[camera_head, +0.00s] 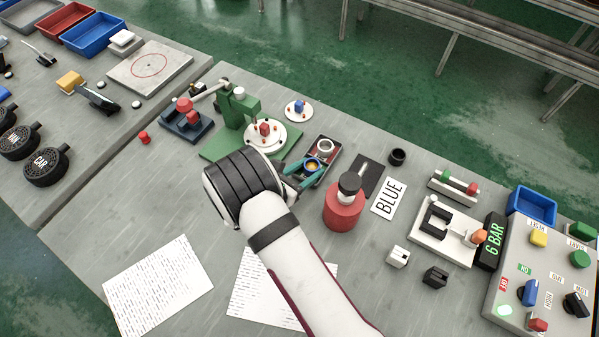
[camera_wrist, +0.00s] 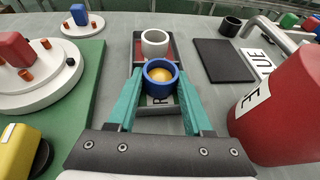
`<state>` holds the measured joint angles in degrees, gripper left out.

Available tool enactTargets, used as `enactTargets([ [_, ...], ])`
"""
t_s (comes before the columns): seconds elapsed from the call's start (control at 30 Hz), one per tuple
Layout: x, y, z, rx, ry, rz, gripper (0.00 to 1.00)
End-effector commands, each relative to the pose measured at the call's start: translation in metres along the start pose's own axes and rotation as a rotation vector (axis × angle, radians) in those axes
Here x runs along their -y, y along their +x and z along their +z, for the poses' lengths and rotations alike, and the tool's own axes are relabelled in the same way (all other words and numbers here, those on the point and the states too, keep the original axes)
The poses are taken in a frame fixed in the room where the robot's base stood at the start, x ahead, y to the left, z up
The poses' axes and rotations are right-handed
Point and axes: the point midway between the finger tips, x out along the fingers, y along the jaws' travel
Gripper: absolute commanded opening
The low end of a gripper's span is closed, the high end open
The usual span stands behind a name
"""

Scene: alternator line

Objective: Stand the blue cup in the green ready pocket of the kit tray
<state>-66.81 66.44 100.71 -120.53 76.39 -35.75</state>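The blue cup (camera_wrist: 161,90) has a yellow inside and stands upright between the teal fingertips of my gripper (camera_wrist: 160,80). The fingers touch its sides, so the gripper looks shut on it. In the head view the blue cup (camera_head: 313,165) is partly behind a finger of my gripper (camera_head: 307,171). The dark kit tray (camera_wrist: 137,54) lies beneath and beyond. A white cup (camera_wrist: 155,42) stands in its far, red pocket. The blue cup is over the near pocket, where part of a letter shows; the pocket's floor is mostly hidden. I cannot tell whether the cup touches it.
A red bottle with a black cap (camera_head: 344,205) stands close on the right. A green fixture with a white disc (camera_head: 266,135) is on the left. A dark pad (camera_head: 368,178), a BLUE card (camera_head: 389,200) and a black cup (camera_head: 397,157) lie to the right.

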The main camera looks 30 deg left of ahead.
Motion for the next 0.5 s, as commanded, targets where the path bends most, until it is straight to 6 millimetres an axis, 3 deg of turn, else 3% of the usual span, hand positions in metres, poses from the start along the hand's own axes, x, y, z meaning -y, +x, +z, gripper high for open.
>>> enactTargets([
  [0.17,-0.002,-0.032,-0.001,0.001,-0.002,0.006,0.85],
  [0.5,-0.002,-0.123,-0.001,0.001,-0.001,0.007,0.85],
])
